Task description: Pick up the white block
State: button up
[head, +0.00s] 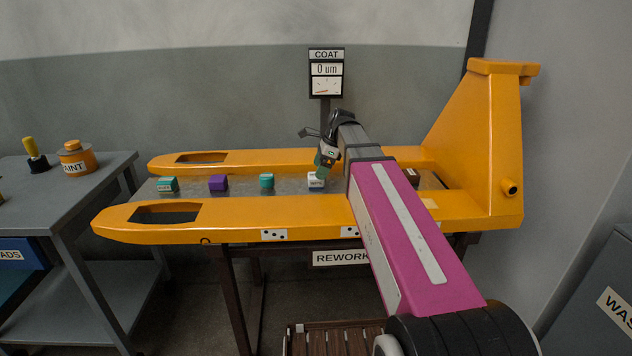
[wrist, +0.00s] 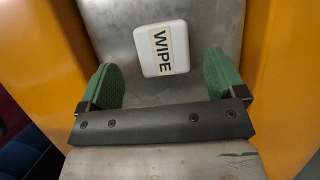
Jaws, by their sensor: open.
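The white block (head: 315,181) sits on the grey metal surface between the two yellow forks. In the wrist view the white block (wrist: 163,48) carries a label reading "WIPE" and lies ahead of my gripper, between the lines of its two green fingers. My gripper (head: 322,172) is above the block in the head view and partly covers it. In the wrist view my gripper (wrist: 162,82) is open, with nothing between its fingertips. I cannot tell the exact height gap.
A teal block (head: 266,181), a purple block (head: 218,183) and another teal block (head: 167,184) stand in a row to the left. A brown block (head: 412,176) is to the right, past my arm. The yellow forks (head: 250,230) border the surface front and back.

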jog(key=x, duration=0.5)
jog(key=shift+w+d, duration=0.1)
jog(key=shift+w, duration=0.05)
jog(key=c, duration=1.1)
jog(key=shift+r, duration=0.2)
jog(key=shift+r, duration=0.45)
notch_tip(320, 180, up, 3)
jog(key=shift+r, duration=0.1)
jog(key=shift+s+a+r, duration=1.1)
jog(key=shift+s+a, duration=0.1)
jog(key=shift+a, duration=0.35)
jog(key=shift+s+a+r, duration=1.1)
jog(key=shift+s+a, duration=0.05)
jog(key=shift+a, duration=0.4)
jog(key=shift+s+a+r, duration=1.1)
jog(key=shift+s+a, duration=0.1)
jog(key=shift+a, duration=0.3)
jog(key=shift+o, duration=0.9)
